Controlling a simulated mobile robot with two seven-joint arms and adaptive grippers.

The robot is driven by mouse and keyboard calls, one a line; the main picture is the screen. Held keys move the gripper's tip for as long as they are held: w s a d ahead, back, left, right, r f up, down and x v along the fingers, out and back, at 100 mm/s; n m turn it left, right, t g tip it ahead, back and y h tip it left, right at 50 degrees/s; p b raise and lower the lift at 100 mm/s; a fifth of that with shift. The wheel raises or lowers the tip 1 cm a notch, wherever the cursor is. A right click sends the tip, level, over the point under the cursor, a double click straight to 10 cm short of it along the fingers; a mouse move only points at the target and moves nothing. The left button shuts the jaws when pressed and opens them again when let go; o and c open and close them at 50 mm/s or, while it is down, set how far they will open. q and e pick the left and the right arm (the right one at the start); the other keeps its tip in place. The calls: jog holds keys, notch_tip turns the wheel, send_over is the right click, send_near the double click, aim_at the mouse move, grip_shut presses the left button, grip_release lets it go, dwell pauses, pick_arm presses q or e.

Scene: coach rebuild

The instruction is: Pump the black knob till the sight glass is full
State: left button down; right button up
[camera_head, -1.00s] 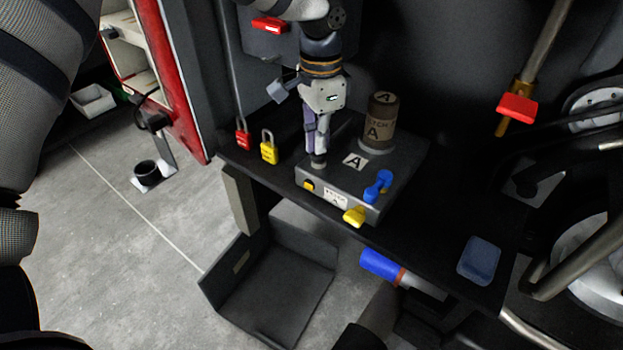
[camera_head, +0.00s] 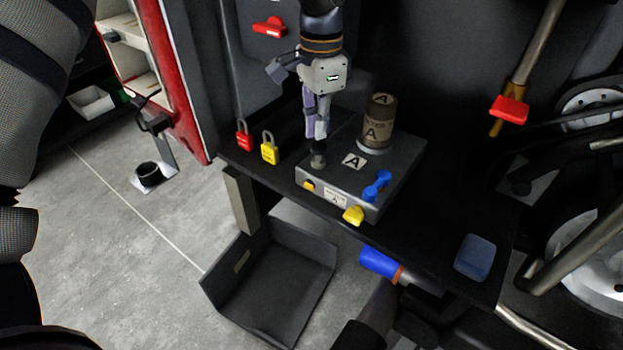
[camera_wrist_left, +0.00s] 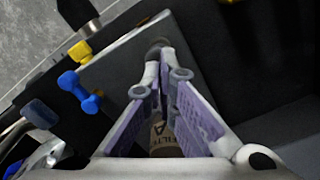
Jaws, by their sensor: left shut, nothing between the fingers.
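The black knob (camera_head: 319,159) stands on the front left of a grey box (camera_head: 345,178) on the dark bench. My left gripper (camera_head: 316,135) is shut and empty, pointing down just above the knob. In the left wrist view the knob (camera_wrist_left: 158,45) shows dark beyond the closed fingertips (camera_wrist_left: 163,62); I cannot tell whether they touch it. A brown canister (camera_head: 380,122) marked A stands at the back of the box. No sight glass can be made out clearly. My right gripper is not in view.
The box also carries a blue handle (camera_head: 377,186) and a yellow knob (camera_head: 353,215). Red (camera_head: 244,135) and yellow (camera_head: 269,148) padlocks are to its left. A blue dish (camera_head: 475,257) lies on the bench at right. A grey open tray (camera_head: 270,295) is below.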

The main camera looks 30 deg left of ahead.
aim_at(318, 145)
pick_arm(q)
jog(key=shift+f, duration=0.1)
jog(key=shift+f, duration=1.9)
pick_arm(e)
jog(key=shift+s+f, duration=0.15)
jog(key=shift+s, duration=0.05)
pick_arm(q)
jog(key=shift+r, duration=0.1)
notch_tip(318, 145, up, 4)
jog(key=shift+f, duration=0.2)
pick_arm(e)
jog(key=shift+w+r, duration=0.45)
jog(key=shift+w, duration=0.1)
pick_arm(q)
notch_tip(318, 145, up, 6)
jog(key=p, duration=0.1)
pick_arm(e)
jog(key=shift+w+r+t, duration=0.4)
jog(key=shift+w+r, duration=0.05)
